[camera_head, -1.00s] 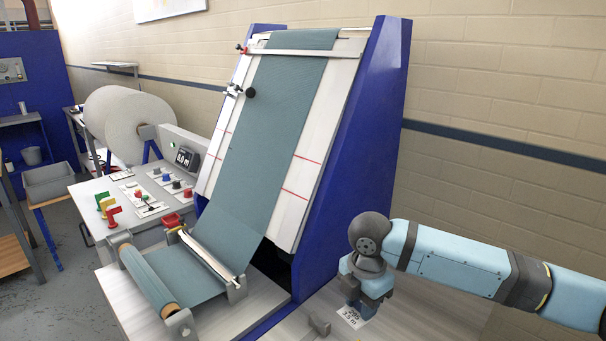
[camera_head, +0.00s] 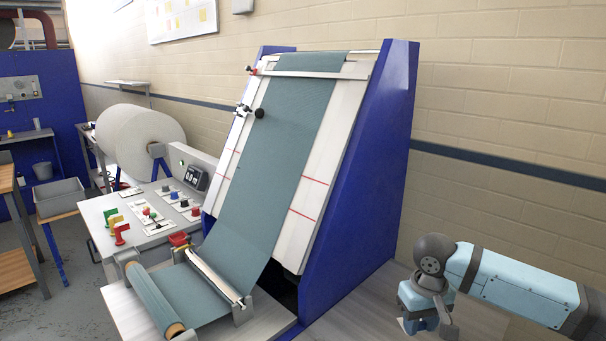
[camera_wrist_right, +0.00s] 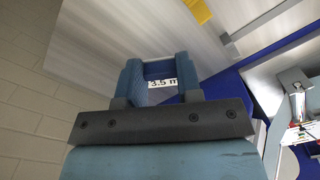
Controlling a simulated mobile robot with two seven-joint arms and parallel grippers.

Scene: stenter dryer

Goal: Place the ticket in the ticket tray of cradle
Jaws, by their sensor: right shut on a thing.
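My right gripper (camera_head: 420,318) is at the lower right of the head view, above the grey-white bench top. In the wrist view its two blue fingers (camera_wrist_right: 160,80) are shut on the ticket (camera_wrist_right: 163,85), a white slip whose printed "3.5 m" shows between them. In the head view a small pale edge (camera_head: 402,325) beside the gripper may be the ticket; most of it is hidden. The cradle with the teal fabric roll (camera_head: 153,302) stands at the lower left, well away from the gripper. I cannot make out its ticket tray. My left gripper is not in view.
The tall blue side panel (camera_head: 368,185) of the inclined machine stands between my right gripper and the roll. A control table (camera_head: 150,228) with coloured knobs and flags is at the left. A brick wall (camera_head: 510,130) closes the right side. Bare bench (camera_head: 360,305) lies left of the gripper.

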